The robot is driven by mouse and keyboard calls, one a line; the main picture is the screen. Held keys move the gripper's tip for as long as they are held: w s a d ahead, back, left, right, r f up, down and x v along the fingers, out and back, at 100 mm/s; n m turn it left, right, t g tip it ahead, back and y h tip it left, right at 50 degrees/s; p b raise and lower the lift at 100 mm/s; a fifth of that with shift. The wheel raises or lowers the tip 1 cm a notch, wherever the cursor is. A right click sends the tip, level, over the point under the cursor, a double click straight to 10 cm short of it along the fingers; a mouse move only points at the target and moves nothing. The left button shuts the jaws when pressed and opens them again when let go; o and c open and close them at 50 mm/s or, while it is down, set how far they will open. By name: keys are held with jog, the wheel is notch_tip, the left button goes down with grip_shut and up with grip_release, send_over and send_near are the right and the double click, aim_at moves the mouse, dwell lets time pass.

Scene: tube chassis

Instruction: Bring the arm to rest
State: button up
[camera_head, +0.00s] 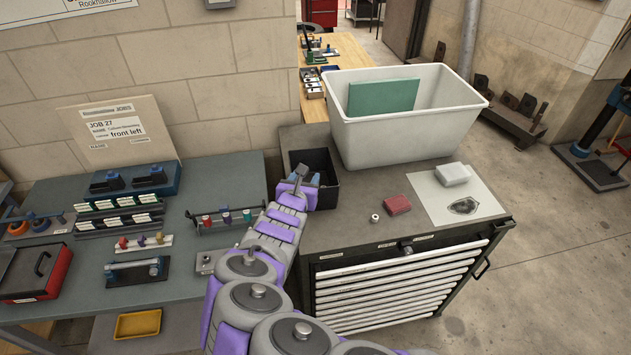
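My arm, in purple and grey segments, reaches up from the bottom of the head view. My gripper (301,177) is at the black open bin (322,198) on the left edge of the grey cabinet top. The gripper is small here, and its fingers overlap the dark inside of the bin. I cannot tell whether the fingers are open or shut, or whether they hold anything. Part of the bin's inside is hidden behind the gripper.
The left bench (215,170) holds tool racks and a red case (36,272).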

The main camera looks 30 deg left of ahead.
jog(key=w+d+r+m+t+h, duration=0.1)
jog(key=w+d+r+m+h, duration=0.3)
jog(key=d+r+m, duration=0.5)
jog(key=w+d+r+m+t+h, duration=0.1)
jog(key=w+d+r+m+h, duration=0.45)
jog(key=d, duration=0.75)
jog(key=s+d+r+m+g+h, duration=0.2)
jog(key=s+d+m, duration=0.15)
jog(key=d, duration=0.45)
jog(key=s+d+r+m+g+h, duration=0.2)
jog(key=d+m+g, duration=0.15)
jog(key=d, duration=0.55)
jog(key=s+d+r+m+g+h, duration=0.25)
jog(key=d+m, duration=0.25)
jog(key=d, duration=0.3)
jog(key=s+d+f+m+g+y+b, duration=0.15)
jog(key=s+d+f+m+g, duration=0.3)
jog(key=s, duration=0.55)
jog(key=s+d+f+m+g+y+b, duration=0.15)
jog(key=s+d+f+m+g, duration=0.3)
jog(key=s, duration=0.45)
jog(key=s+a+f+m+y+b, duration=0.2)
jog(key=s+a+f+y+b, duration=0.1)
jog(key=s, duration=0.6)
jog(key=s+a+f+m+y+b, duration=0.1)
jog(key=s+a+f+y+b, duration=0.2)
jog(key=s+a+f+y, duration=0.3)
jog(key=shift+s+a+f+m+g, duration=0.4)
jog(key=shift+s+f, duration=0.95)
jog(key=shift+f, duration=0.55)
